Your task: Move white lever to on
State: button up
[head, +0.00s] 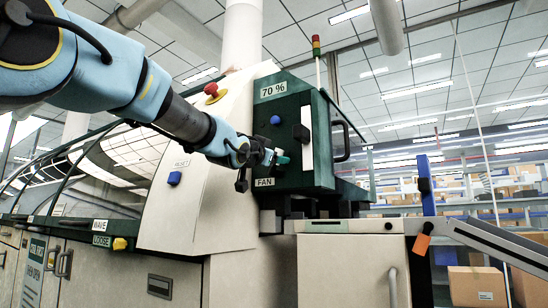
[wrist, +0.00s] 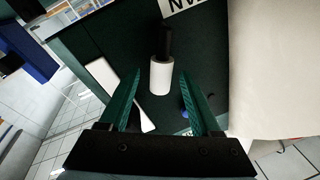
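The white lever (wrist: 160,78) shows in the wrist view as a white cylindrical grip on a black shaft, on the dark green panel (wrist: 85,32) beside a partly visible label. My gripper (wrist: 161,76) is open, its two green fingers on either side of the white grip with gaps visible on both sides. In the head view my gripper (head: 281,158) is at the lower left of the green panel, just above the FAN label (head: 264,182). The lever cannot be made out there, probably hidden by the gripper.
The panel also carries a blue button (head: 275,120), a black knob (head: 301,133), a white strip (head: 308,131) and a black side handle (head: 342,140). A red emergency button (head: 213,92) is on the white housing at left. A yellow knob (head: 119,243) sits lower left.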

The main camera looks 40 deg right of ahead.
jog(key=shift+a, duration=0.1)
jog(key=v, duration=1)
jog(key=shift+a, duration=0.3)
jog(key=shift+s+f, duration=0.1)
jog(key=shift+s, duration=0.1)
